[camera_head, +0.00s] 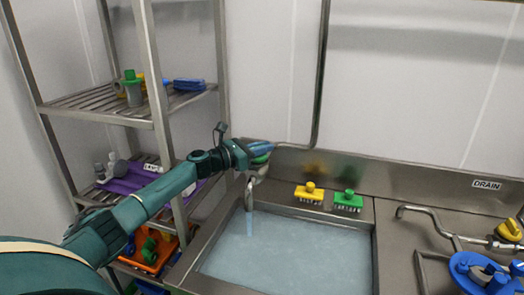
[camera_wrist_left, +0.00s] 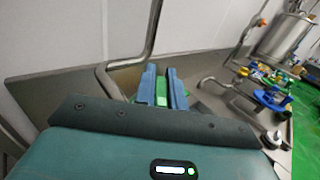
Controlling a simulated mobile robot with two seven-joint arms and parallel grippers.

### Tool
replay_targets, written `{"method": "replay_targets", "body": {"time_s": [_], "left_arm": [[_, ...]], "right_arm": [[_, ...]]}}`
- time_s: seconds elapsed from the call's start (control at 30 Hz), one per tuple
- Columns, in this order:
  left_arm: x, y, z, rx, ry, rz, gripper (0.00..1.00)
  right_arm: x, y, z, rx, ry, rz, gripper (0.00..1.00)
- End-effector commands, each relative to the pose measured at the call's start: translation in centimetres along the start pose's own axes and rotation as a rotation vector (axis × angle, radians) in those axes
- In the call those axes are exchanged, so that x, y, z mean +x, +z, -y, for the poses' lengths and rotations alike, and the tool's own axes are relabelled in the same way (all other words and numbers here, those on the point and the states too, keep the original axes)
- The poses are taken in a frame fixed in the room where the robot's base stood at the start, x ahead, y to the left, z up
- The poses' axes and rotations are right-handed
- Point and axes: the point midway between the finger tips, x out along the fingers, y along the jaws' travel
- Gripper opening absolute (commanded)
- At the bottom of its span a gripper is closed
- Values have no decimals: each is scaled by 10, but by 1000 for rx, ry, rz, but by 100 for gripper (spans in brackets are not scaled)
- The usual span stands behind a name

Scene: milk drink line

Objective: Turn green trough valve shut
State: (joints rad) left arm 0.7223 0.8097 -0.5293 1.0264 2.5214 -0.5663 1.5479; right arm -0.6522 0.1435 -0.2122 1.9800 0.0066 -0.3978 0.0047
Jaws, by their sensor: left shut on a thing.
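My left gripper (camera_head: 262,147) reaches over the back left corner of the water trough (camera_head: 212,238). Its blue fingers are shut on the green trough valve (camera_head: 262,158), which is mostly hidden behind them. In the left wrist view the green valve (camera_wrist_left: 161,90) shows between the two fingers of my left gripper (camera_wrist_left: 161,76). The curved metal spout (camera_head: 250,187) stands just below the gripper, and a stream of water runs from it into the filled trough. My right gripper is in neither view.
Yellow (camera_head: 309,192) and green (camera_head: 348,199) brushes sit on the trough's back ledge. A vertical pipe (camera_head: 320,80) bends in beside my gripper. A shelf rack (camera_head: 100,100) stands left, close to my arm.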

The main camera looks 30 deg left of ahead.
Motion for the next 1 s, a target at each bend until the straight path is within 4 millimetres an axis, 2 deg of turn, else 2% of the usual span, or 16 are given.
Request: {"method": "replay_targets", "body": {"time_s": [0.67, 0.7, 0.93, 1.0], "left_arm": [[0, 0, 1, -2, -67, 1, 0], [0, 0, 1, -2, -67, 1, 14], [0, 0, 1, -1, -67, 1, 33], [0, 0, 1, -1, -67, 1, 34]], "right_arm": [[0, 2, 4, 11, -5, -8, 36], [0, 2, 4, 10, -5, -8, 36], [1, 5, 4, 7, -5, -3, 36], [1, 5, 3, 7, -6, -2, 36]]}}
